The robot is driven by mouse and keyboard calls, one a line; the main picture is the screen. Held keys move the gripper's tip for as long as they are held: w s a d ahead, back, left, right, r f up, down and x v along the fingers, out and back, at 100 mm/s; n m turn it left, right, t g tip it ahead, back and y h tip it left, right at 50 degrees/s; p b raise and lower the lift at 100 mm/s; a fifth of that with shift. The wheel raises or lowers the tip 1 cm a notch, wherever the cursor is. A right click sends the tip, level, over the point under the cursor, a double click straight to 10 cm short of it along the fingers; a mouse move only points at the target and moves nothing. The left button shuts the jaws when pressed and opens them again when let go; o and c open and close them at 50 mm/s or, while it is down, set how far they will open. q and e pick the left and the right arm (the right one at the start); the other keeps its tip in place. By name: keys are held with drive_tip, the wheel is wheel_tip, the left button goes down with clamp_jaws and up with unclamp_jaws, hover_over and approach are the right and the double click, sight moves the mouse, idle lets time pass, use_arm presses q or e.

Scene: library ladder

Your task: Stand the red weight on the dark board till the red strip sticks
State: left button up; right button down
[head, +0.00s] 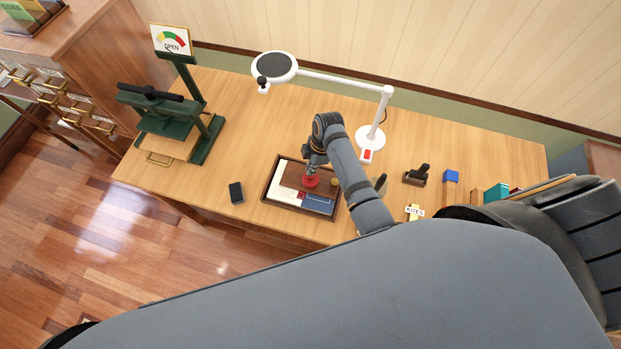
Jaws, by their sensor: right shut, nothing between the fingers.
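The red weight (311,182) is a small red round piece on the brown dark board (291,177) inside a shallow dark tray (265,191). It looks upright, but its top is partly hidden by my right gripper (312,172). My right gripper points down right over the weight, its fingers shut with nothing between them. Whether the fingertips touch the weight is too small to tell. White and blue pieces (313,203) lie along the tray's front side. I cannot make out the red strip clearly. My left gripper is not in view.
A white magnifier lamp (369,137) stands behind my arm. A black block (236,192) lies left of the tray. A KITES label (414,211) and small tools are on the right.

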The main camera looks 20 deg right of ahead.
idle(0.6)
drive_tip(key=shift+f+b, duration=0.5)
drive_tip(key=shift+f, duration=0.35)
idle(1.0)
wheel_tip(320, 180, up, 3)
drive_tip(key=p, duration=0.2)
drive_tip(key=shift+f+p, duration=0.15)
drive_tip(key=shift+p, duration=0.2)
drive_tip(key=shift+r, duration=2.2)
